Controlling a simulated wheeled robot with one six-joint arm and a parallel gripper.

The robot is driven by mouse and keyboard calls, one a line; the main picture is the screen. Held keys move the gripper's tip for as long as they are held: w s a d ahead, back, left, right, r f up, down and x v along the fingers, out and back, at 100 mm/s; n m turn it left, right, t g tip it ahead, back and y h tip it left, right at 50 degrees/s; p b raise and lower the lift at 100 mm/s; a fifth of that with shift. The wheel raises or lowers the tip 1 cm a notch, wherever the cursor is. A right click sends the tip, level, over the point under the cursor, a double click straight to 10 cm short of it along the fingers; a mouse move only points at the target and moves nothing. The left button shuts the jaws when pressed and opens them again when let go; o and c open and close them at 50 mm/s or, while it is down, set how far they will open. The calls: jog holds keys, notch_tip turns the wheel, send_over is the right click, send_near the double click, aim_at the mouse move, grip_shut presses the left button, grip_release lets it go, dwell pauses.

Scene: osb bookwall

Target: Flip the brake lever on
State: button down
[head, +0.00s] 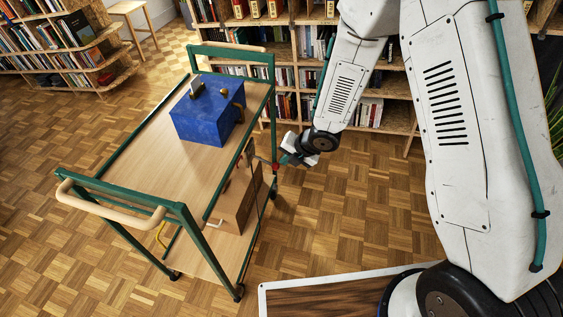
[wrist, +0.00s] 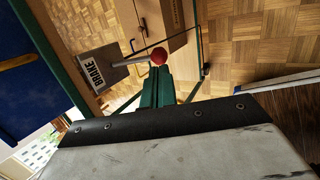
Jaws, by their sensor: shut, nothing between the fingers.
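The brake lever (wrist: 138,60) is a grey rod with a red ball knob (wrist: 159,56). It sticks out from a grey plate marked BRAKE (wrist: 92,73) on the side of the trolley. In the head view the red knob (head: 275,166) shows small at the trolley's right side. My gripper (head: 284,160) is beside the knob there. In the wrist view the green fingers of my gripper (wrist: 157,72) are shut and empty, with their tips close to the knob. I cannot tell whether they touch it.
The green-framed trolley (head: 150,165) carries a blue box (head: 205,125) on its top shelf and a brown box (head: 238,205) below. Bookshelves (head: 290,75) stand behind. The parquet floor (head: 330,215) right of the trolley is clear. A framed wooden surface (head: 320,300) lies at the front.

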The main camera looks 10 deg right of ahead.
aim_at(278, 167)
jog(key=shift+x, duration=1.6)
jog(key=shift+a+f, duration=0.1)
jog(key=shift+f, duration=0.75)
